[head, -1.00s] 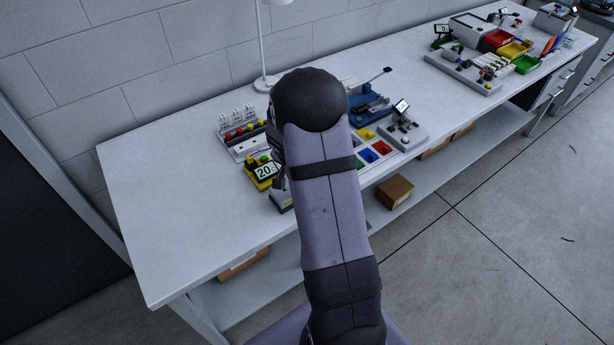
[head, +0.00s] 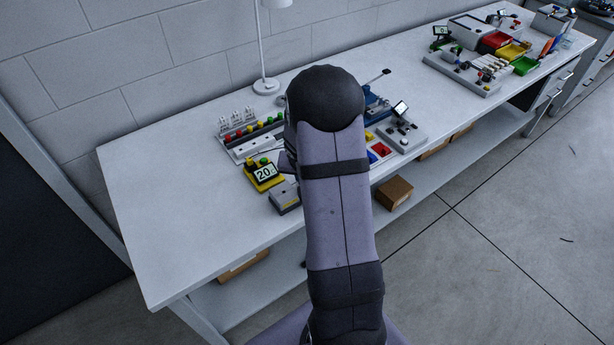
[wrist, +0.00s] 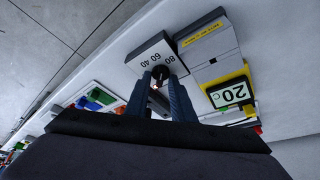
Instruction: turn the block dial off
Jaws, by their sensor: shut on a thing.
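The block dial (wrist: 160,73) is a small dark knob on a white face marked 40, 60 and 80 in the wrist view. My gripper (wrist: 160,78) has its two fingers on either side of this knob and is shut on it. The pointer's exact setting is hard to make out between the fingers. Beside it is a grey block (wrist: 208,42) with a yellow label, which also shows in the head view (head: 284,198). A yellow-framed display (wrist: 231,94) reads 20 C; it shows in the head view too (head: 265,173). My arm hides the dial in the head view.
A rack with coloured knobs (head: 250,135) stands behind the display. A white lamp (head: 266,85) is at the back. Coloured bins (head: 379,152) and a small-screen device (head: 402,130) lie to the right. The bench's left end (head: 160,200) is clear.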

